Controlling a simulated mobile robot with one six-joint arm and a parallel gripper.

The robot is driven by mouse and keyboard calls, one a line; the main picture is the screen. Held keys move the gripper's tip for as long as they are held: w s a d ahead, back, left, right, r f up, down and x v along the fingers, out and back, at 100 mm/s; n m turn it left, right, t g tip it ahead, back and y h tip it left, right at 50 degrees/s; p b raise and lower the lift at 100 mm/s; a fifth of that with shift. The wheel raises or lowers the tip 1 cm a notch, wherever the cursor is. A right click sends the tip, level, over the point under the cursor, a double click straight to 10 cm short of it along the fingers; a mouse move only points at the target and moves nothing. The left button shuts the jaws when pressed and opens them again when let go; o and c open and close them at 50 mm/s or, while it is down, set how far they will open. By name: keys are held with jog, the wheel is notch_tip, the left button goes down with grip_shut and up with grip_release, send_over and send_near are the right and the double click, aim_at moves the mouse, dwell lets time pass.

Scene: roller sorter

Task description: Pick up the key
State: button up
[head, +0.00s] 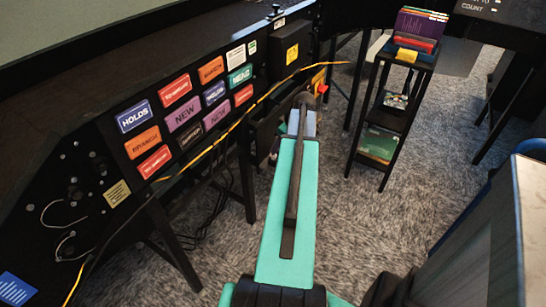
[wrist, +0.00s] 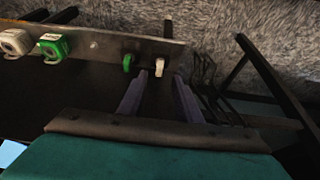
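No thing shows clearly enough for me to be sure that it is the key. In the wrist view, a small white piece (wrist: 159,67) and a small green piece (wrist: 127,62) sit at the lower edge of a grey strip (wrist: 95,43); either may be a key head, but I cannot tell. My gripper (wrist: 160,78) is open, with its two purple-grey fingers apart and nothing held between them. The white piece shows in the gap, just beyond the fingertips. In the head view, my teal arm reaches toward the black sorter's end, and the fingertips are not clear.
A larger green piece (wrist: 54,48) and a white one (wrist: 15,42) are on the strip's left. The black sorter panel (head: 110,125) with coloured labels and a yellow cable stands left. A red button (head: 322,88) is near the arm's end. A shelf cart (head: 382,125) stands right on carpet.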

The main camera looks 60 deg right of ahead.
aim_at(273, 158)
jog(key=shift+p+x, duration=0.35)
jog(key=shift+x, duration=2.2)
jog(key=shift+d, duration=0.1)
grip_shut()
